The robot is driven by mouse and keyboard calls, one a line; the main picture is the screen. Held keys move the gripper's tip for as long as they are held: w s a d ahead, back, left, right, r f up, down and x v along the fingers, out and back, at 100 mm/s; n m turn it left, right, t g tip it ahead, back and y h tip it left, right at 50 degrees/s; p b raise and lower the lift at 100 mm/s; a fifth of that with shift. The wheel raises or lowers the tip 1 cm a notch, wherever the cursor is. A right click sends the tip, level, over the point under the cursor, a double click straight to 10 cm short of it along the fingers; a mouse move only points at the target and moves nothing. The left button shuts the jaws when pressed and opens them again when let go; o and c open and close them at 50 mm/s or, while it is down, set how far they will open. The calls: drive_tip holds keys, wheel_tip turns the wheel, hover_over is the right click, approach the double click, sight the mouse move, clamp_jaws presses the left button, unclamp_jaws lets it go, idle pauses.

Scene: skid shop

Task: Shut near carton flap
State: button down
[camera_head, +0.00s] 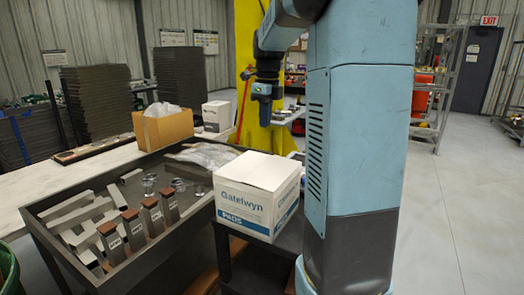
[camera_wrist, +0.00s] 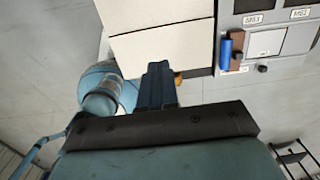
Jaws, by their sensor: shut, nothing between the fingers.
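The white carton (camera_head: 258,195) with blue "Gatelwyn" lettering stands on a dark stand right of the grey tray. Its top looks flat in the head view, and I cannot make out a separate raised flap. In the wrist view, pale carton panels (camera_wrist: 165,48) lie beyond the fingers, with a seam across them. My gripper (camera_head: 263,118) hangs above and behind the carton in the head view, apart from it. In the wrist view my gripper (camera_wrist: 160,72) is shut and empty, its fingertips overlapping the near panel; contact cannot be told.
The grey tray (camera_head: 62,250) holds several grey bars, brown-topped blocks and clear cups. An open brown box (camera_head: 163,130) and a small white box (camera_head: 217,112) stand behind it. A blue cylinder (camera_wrist: 226,54) lies beside the pale panels. Open floor lies at the right.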

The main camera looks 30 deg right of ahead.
sight(263, 168)
drive_tip(key=f, duration=1.4)
drive_tip(key=shift+w+a, duration=0.15)
drive_tip(key=shift+w, duration=0.1)
drive_tip(key=shift+a+f+g, duration=0.1)
drive_tip(key=shift+f+g, duration=0.2)
drive_tip(key=shift+f, duration=0.25)
drive_tip(key=shift+s+f+h, duration=0.1)
drive_tip(key=shift+f+h, duration=0.2)
drive_tip(key=shift+r, duration=0.1)
